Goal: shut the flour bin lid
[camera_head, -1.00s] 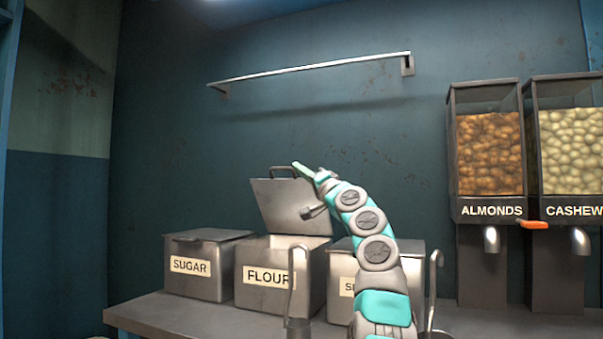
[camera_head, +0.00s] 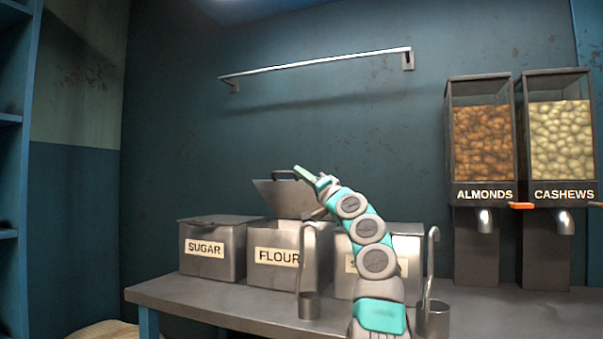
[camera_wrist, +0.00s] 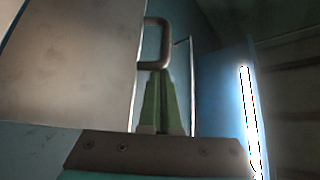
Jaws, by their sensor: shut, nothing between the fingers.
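The flour bin (camera_head: 266,236) is a grey metal box with a FLOUR label, standing on the counter between two similar bins. Its lid (camera_head: 283,198) is raised at the back, with a dark handle (camera_head: 286,175) on its upper edge. My gripper (camera_head: 300,171) is at the upper right of the lid, close to the handle. In the wrist view, the green fingers (camera_wrist: 162,78) are together just below the lid's handle (camera_wrist: 155,42), with the lid's grey face (camera_wrist: 75,60) on the left. I cannot tell whether the fingers touch the handle.
The sugar bin (camera_head: 210,252) stands closed on the left. A third bin (camera_head: 408,250) is partly behind my arm. Two ladles (camera_head: 309,305) (camera_head: 433,318) stand at the counter (camera_head: 215,302) front. Almond (camera_head: 483,145) and cashew (camera_head: 560,140) dispensers are on the right. A rail (camera_head: 320,64) is on the wall above.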

